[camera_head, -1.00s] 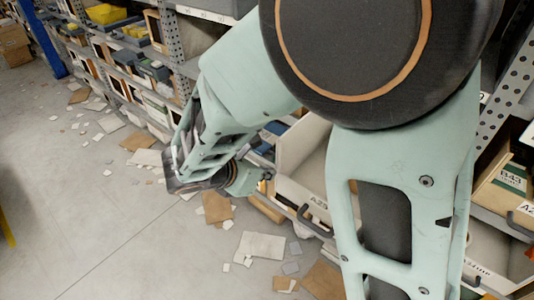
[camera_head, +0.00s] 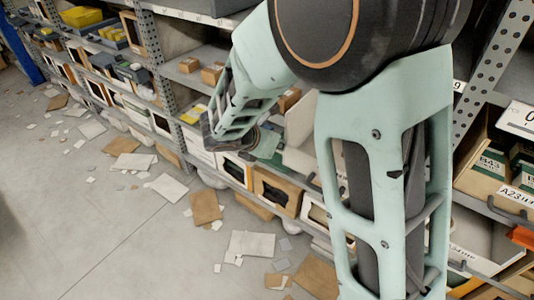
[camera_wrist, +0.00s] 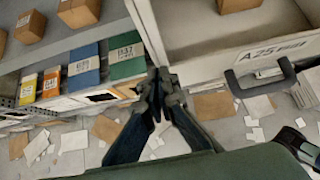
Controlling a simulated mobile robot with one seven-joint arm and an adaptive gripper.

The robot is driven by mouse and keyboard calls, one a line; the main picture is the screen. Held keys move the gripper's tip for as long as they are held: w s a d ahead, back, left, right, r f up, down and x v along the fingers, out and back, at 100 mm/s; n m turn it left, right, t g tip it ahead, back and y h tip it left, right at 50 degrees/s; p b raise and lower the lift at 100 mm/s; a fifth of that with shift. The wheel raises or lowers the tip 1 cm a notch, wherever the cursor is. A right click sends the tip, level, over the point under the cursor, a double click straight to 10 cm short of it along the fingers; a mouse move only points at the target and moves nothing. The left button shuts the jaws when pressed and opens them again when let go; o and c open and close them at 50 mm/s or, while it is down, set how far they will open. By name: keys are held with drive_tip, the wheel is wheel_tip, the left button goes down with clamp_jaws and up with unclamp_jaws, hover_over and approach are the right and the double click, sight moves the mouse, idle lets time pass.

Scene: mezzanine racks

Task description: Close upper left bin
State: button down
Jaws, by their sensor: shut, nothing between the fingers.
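A pale bin labelled A25 (camera_wrist: 237,62) fills the upper right of the wrist view and stands pulled out from the shelf over the floor. A dark grey handle (camera_wrist: 262,82) is on its labelled front. My gripper (camera_wrist: 162,80) is shut and empty, its tips by the lower end of the bin's left side wall. I cannot tell whether they touch it. In the head view a pale part of a bin (camera_head: 300,160) shows between my wrist and my forearm. The rest of it and my fingertips are hidden there.
Left of the bin, a shelf holds blue (camera_wrist: 83,72) and green (camera_wrist: 126,55) boxes, with cardboard boxes (camera_wrist: 78,12) above. More bins, one with a B43 box (camera_head: 490,160), stand right of my arm. Cards and cardboard (camera_head: 205,207) litter the otherwise open floor.

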drive_tip(key=w+d+p, duration=0.1)
drive_tip(key=w+d, duration=0.3)
drive_tip(key=w, duration=0.1)
drive_tip(key=w+d+p, duration=0.1)
drive_tip(key=w+d, duration=0.3)
drive_tip(key=w, duration=0.2)
drive_tip(key=w+d+p, duration=0.1)
drive_tip(key=w+d, duration=0.3)
drive_tip(key=w, duration=0.1)
drive_tip(key=shift+w, duration=0.3)
drive_tip(key=shift+w+d+r, duration=0.1)
drive_tip(key=shift+w+d, duration=0.05)
drive_tip(key=shift+w, duration=0.1)
drive_tip(key=shift+d+r, duration=0.1)
drive_tip(key=shift+r, duration=0.05)
